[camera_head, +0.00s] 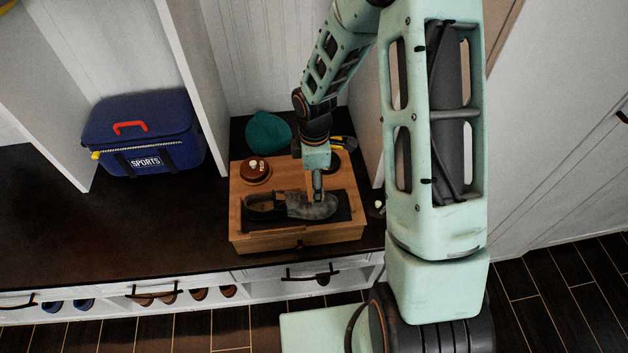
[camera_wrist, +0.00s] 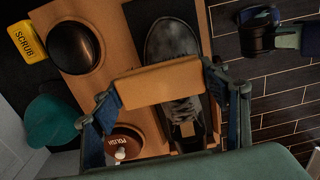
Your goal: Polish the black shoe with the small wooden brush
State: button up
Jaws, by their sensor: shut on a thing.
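The black shoe (camera_head: 262,204) lies on a dark mat on top of a wooden box (camera_head: 252,239). Its toe (camera_wrist: 170,38) and laces show in the wrist view, with its middle hidden behind the brush. The small wooden brush (camera_wrist: 157,84) is held crosswise between the fingers of my gripper (camera_wrist: 160,82), wooden back facing the camera. In the head view my gripper (camera_head: 317,186) is over the laced front half of the shoe. The brush's bristles are hidden, so I cannot tell whether they touch the shoe.
A brown polish tin (camera_head: 255,169) and a dark round object (camera_wrist: 74,47) are on the box beside the shoe. A teal cap (camera_head: 267,133) and a yellow SCRUB item (camera_wrist: 27,41) lie behind.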

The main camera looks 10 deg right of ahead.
jog(key=shift+s+r, duration=0.15)
jog(key=shift+s, duration=1.55)
jog(key=shift+w+p, duration=0.35)
jog(key=shift+w, duration=1.45)
jog(key=shift+s, duration=1.8)
